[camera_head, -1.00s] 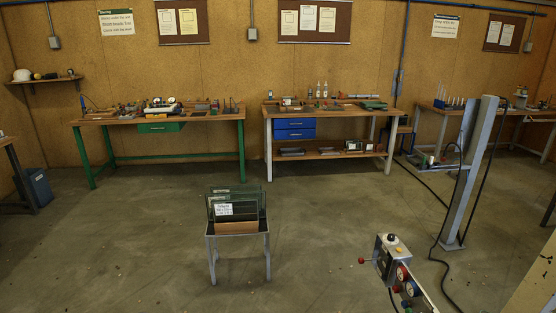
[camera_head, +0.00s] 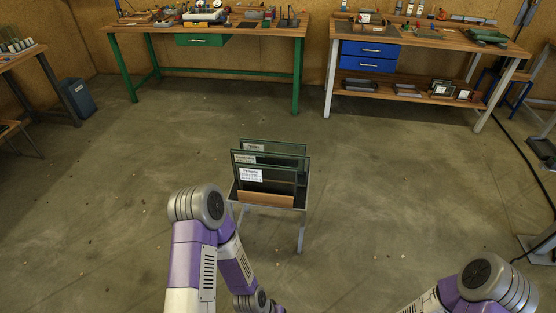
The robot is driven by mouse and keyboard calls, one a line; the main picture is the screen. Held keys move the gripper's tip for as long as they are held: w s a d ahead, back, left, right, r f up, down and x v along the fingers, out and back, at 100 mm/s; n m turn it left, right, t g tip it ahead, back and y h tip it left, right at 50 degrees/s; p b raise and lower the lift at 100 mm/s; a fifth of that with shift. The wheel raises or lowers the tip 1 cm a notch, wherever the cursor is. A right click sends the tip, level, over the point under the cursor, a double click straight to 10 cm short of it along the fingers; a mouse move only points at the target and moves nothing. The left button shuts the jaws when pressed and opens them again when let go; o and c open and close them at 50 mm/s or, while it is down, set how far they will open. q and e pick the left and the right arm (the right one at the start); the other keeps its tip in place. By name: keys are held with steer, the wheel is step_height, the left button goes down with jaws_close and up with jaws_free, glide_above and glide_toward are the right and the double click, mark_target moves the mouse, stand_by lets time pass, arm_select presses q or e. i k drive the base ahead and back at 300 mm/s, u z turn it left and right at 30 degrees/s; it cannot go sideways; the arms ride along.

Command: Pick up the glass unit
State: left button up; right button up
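Several glass units with dark green edges and white labels stand upright, one behind another, in a small rack (camera_head: 265,199) on thin grey legs near the middle of the view. The front glass unit (camera_head: 280,178) has the largest label. A brown board lies along the rack's front. My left arm comes up from the bottom, just left of and in front of the rack. My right arm shows at the bottom right. Both grippers are out of view. Which glass unit is meant cannot be told.
A green-legged workbench (camera_head: 205,28) and a bench with blue drawers (camera_head: 430,36) stand at the back. A blue bin (camera_head: 77,97) is at the left. A grey post base (camera_head: 537,255) stands on the floor at the right. The floor around the rack is mostly clear.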

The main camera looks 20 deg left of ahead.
mark_target(255, 177)
steer(key=i, duration=1.35)
steer(key=z, duration=1.4)
steer(key=i, duration=1.2)
steer(key=u, duration=4.65)
steer(key=i, duration=0.55)
steer(key=z, duration=0.1)
